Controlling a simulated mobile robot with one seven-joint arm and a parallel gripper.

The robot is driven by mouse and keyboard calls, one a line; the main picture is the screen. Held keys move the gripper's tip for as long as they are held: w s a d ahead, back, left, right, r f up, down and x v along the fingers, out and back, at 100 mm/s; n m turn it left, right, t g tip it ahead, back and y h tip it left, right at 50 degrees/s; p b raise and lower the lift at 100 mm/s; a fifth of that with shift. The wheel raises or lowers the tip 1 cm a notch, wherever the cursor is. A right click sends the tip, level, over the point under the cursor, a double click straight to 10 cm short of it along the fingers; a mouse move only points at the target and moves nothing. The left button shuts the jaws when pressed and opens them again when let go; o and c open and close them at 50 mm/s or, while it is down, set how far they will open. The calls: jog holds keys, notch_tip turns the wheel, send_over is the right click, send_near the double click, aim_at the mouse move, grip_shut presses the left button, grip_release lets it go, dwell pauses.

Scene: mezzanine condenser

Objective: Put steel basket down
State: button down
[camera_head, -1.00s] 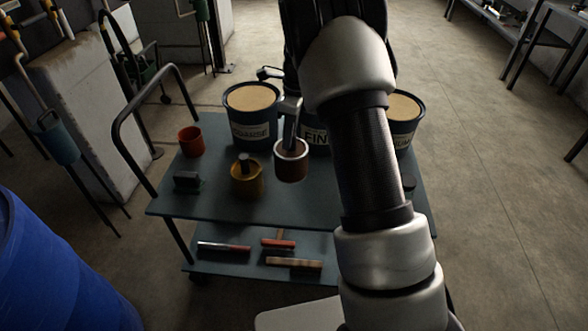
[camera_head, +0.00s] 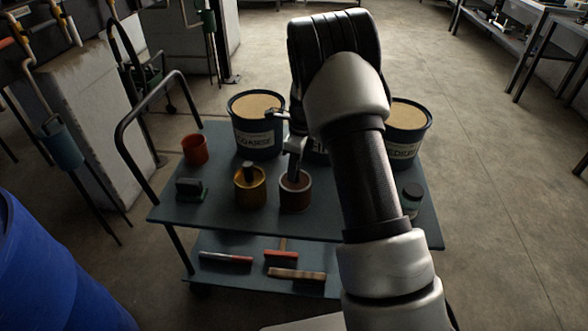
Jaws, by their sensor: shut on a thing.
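The steel basket (camera_head: 295,198) is a small round cup with a pale metal rim, dark red-brown sides and a post rising from its middle. It is upright at the cart's middle, right of a yellow cup. Its base looks level with the cart top (camera_head: 345,215), but I cannot tell for sure whether it touches. My gripper (camera_head: 296,150) is above it, shut on the upper part of the basket's post. My arm and hand partly hide the fingers.
Left of the basket are the yellow cup (camera_head: 250,188), a dark block (camera_head: 190,189) and an orange-red cup (camera_head: 195,149). Labelled tubs (camera_head: 256,135) stand behind. A small jar (camera_head: 412,200) is at right. Brushes (camera_head: 297,274) lie on the lower shelf.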

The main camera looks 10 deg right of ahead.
jog(key=shift+f, duration=0.1)
jog(key=c, duration=1.5)
grip_release()
